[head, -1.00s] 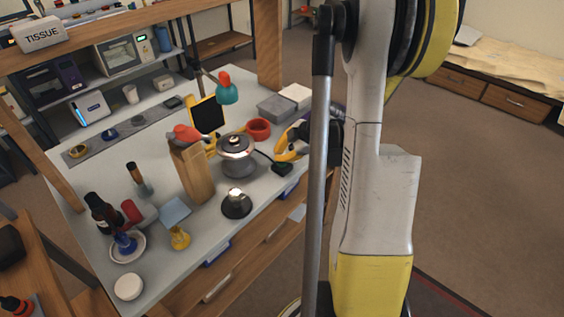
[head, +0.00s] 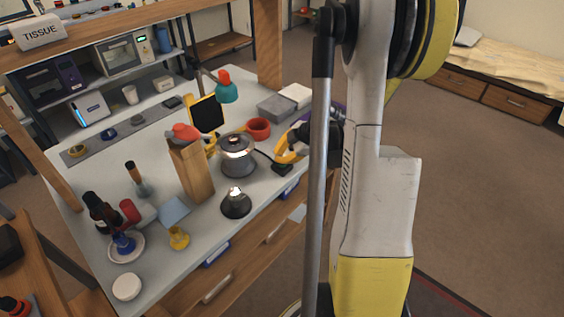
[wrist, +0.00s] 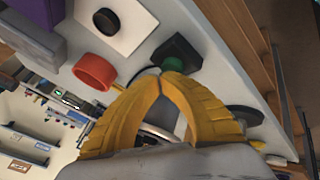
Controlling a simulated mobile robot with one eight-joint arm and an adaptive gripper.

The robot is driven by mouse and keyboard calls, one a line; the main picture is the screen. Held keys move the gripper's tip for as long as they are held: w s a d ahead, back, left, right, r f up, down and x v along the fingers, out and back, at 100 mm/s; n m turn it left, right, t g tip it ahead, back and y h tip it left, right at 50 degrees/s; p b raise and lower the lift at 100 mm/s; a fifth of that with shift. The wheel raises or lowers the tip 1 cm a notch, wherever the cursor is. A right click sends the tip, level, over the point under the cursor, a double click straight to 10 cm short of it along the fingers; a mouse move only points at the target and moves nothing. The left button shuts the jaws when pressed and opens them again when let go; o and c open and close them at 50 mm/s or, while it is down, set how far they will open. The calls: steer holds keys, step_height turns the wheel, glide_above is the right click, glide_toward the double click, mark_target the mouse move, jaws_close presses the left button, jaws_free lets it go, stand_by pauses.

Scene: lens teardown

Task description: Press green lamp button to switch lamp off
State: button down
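A dark box with a green button (wrist: 179,64) lies on the workbench, seen in the wrist view just beyond my fingertips. In the head view the box (head: 283,169) sits near the bench's front edge, with a dark cable running to a grey round device (head: 238,158) with a bright glow. My gripper (wrist: 160,72) has its yellow fingers brought together at the tips, with nothing between them. The tips overlap part of the button in the wrist view; I cannot tell whether they touch it. In the head view my gripper (head: 286,152) is just above the box. A teal and red lamp head (head: 227,88) stands behind.
A red ring-shaped object (head: 258,128) and a grey tray (head: 275,108) lie behind the box. A brown wooden block (head: 191,172) and a dark cone with a bright top (head: 236,205) stand to the left. The bench's front edge is close to the box.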

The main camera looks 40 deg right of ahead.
stand_by(0.3)
steer(key=shift+r, duration=0.45)
steer(key=shift+r+p, duration=0.1)
steer(key=shift+p, duration=0.2)
step_height(320, 180, up, 6)
steer(key=p, duration=0.4)
stand_by(1.2)
